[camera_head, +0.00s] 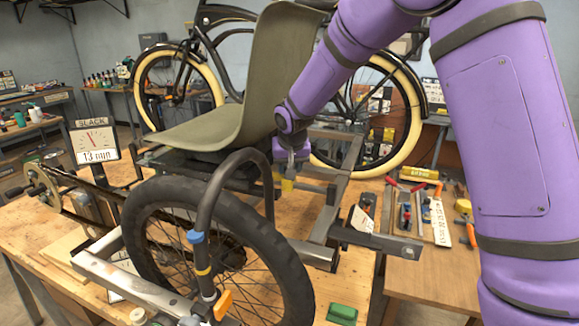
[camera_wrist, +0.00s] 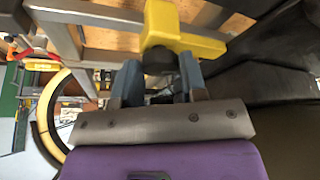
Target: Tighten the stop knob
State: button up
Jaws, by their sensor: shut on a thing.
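The stop knob appears as a dark round part (camera_wrist: 158,62) with a yellow T-shaped body (camera_wrist: 172,30) beyond it in the wrist view. My gripper (camera_wrist: 160,72) has its two grey-blue fingers on either side of the dark part and is shut on it. In the head view my gripper (camera_head: 288,168) reaches down beside the trike seat (camera_head: 240,100), above the frame rails. A small yellow part (camera_head: 287,184) shows just below it. The fingertips and the knob are mostly hidden there by my wrist and the dark frame.
The trike frame (camera_head: 325,215) stands on a wooden bench, with a front wheel (camera_head: 140,225) and curved fender tube close to my gripper. A slack gauge (camera_head: 96,140) reads 13 mm at left. Tools and a yellow level (camera_head: 420,173) lie at right.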

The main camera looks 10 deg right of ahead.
jog(key=o, duration=0.9)
jog(key=shift+f, duration=0.1)
jog(key=shift+o, duration=0.2)
jog(key=v, duration=1.1)
jog(key=s+d+r, duration=0.6)
jog(key=s, duration=0.3)
jog(key=s+d, duration=0.4)
jog(key=s, duration=1)
jog(key=s+d, duration=0.4)
jog(key=s, duration=0.9)
jog(key=shift+s+d+r+n+t, duration=0.3)
jog(key=shift+s+d+r, duration=0.05)
jog(key=shift+r, duration=0.1)
